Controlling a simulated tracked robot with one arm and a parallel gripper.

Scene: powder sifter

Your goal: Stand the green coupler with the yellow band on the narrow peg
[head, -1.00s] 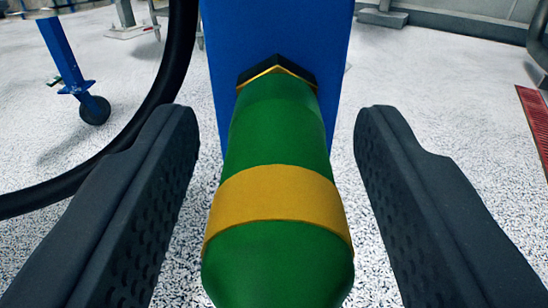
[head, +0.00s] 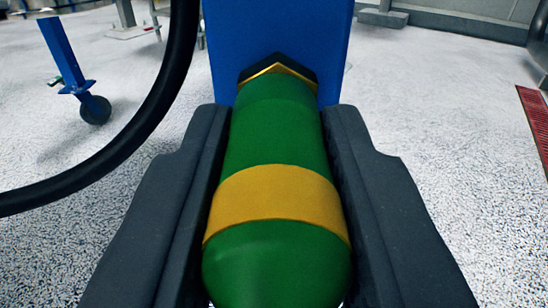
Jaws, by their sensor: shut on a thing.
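The green coupler (head: 275,140) with the yellow band (head: 277,205) is in the middle of the head view. My gripper (head: 277,125) is shut on it, one dark finger along each side. The coupler's far end meets a black angular piece with a gold edge (head: 278,70), in front of a blue upright panel (head: 275,30). I cannot tell whether that piece is part of the coupler or of the panel. I cannot make out the narrow peg in this view.
A thick black hose (head: 150,130) curves down the left side. A blue leg with a caster wheel (head: 95,108) stands at the back left. A red floor grate (head: 535,120) lies at the right edge.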

